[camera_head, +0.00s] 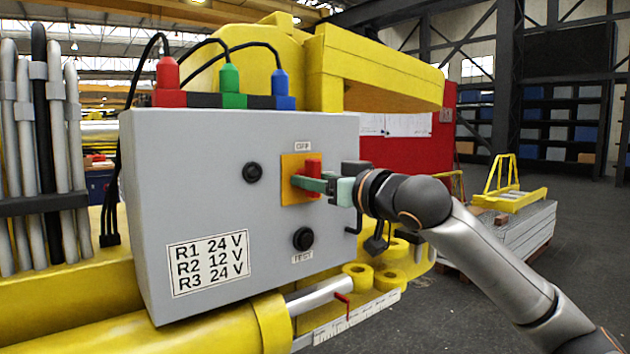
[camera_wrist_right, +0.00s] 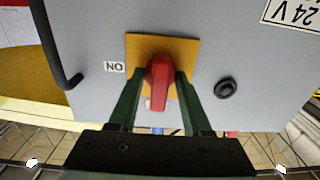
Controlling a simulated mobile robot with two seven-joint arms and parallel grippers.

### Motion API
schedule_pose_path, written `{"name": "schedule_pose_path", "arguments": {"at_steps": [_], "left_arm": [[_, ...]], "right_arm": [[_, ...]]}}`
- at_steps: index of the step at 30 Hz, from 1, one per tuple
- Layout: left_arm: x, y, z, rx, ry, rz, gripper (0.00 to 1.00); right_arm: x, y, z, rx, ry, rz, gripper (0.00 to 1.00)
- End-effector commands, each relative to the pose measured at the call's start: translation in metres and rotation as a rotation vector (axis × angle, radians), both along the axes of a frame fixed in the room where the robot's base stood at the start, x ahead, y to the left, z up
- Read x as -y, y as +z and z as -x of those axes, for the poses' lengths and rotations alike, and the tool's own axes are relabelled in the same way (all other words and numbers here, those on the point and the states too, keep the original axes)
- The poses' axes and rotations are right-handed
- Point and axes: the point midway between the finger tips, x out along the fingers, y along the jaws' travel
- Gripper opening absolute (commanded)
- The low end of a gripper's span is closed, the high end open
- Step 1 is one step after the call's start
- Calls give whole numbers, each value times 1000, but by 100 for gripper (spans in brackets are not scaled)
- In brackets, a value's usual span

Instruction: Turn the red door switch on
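The red door switch (camera_head: 313,165) sits on an orange plate on the front of the grey control box (camera_head: 205,140). Its handle stands upright, towards the OFF label (camera_head: 302,146) above the plate. My right gripper (camera_head: 312,185) is at the switch, with its green fingers partly covering it. In the right wrist view the red handle (camera_wrist_right: 160,80) lies between the two fingertips (camera_wrist_right: 160,78), one close on each side. Whether they press on it I cannot tell. An ON label (camera_wrist_right: 115,67) shows beside the plate there; the gripper hides it in the head view. My left gripper is out of view.
A black button (camera_head: 252,172) is left of the plate and another (camera_head: 303,238) is below it. Red, green and blue plugs (camera_head: 229,80) with black cables stand on the box. A black hooked handle (camera_wrist_right: 60,60) is near the switch. Yellow boom parts surround the box.

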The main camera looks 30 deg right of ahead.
Motion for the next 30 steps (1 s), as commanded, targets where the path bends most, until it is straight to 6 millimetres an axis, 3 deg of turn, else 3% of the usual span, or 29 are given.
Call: {"name": "schedule_pose_path", "arguments": {"at_steps": [9,20,30], "left_arm": [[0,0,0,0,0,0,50],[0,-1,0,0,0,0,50],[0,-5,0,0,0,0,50]], "right_arm": [[0,0,0,0,1,0,0],[-1,-1,0,-5,2,-48,0],[0,-2,-1,-24,3,-285,0]]}}
